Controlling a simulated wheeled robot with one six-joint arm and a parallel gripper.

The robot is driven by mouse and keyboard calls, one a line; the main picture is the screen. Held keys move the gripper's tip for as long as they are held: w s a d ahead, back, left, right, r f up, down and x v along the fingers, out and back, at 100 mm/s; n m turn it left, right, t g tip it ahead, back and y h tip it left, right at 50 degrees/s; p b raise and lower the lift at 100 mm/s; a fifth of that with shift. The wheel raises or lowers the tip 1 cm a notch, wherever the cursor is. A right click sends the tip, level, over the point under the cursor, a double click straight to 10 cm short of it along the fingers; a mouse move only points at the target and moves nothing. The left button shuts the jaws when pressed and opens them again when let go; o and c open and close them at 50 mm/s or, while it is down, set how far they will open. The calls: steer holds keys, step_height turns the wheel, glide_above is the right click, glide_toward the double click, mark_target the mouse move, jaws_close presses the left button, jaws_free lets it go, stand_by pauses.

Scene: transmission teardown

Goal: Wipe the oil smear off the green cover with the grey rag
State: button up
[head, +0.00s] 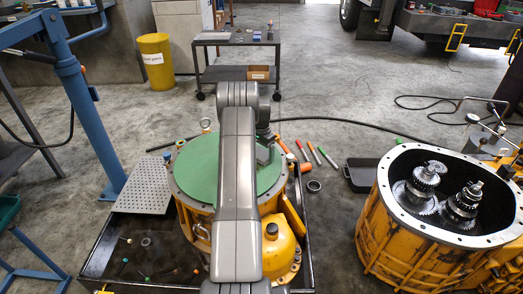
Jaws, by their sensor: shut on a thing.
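The round green cover (203,166) lies flat on top of an orange transmission housing (190,212). My grey arm crosses in front of it and hides its middle. My gripper (266,161) points down at the right part of the cover, low over its surface. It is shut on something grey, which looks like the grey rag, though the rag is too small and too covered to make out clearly. I cannot tell whether it touches the cover. No oil smear shows on the visible green; part of the surface is hidden by my arm.
The housing stands in a dark tray (98,262) with small parts. A perforated plate (146,187) lies at left, beside a blue hoist (85,110). Marker-like tools (327,157) and a ring (314,185) lie right. An open gear housing (375,235) stands further right.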

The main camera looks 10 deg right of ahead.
steer(key=shift+s+a, duration=0.3)
steer(key=shift+s, duration=0.8)
steer(key=shift+s+a, duration=0.25)
steer(key=shift+s, duration=0.85)
steer(key=shift+s+a, duration=0.3)
steer(key=shift+s, duration=0.8)
steer(key=shift+s+a+f, duration=0.1)
steer(key=shift+s+a, duration=0.15)
steer(key=shift+s, duration=0.75)
steer(key=shift+s+a+f, duration=0.1)
steer(key=shift+s+a, duration=0.15)
steer(key=shift+s, duration=0.75)
steer(key=shift+r+p, duration=1.75)
steer(key=shift+r, duration=1.35)
steer(key=shift+w+r, duration=0.1)
step_height(320, 180, up, 3)
steer(key=shift+f+p, duration=0.1)
steer(key=shift+p, duration=0.8)
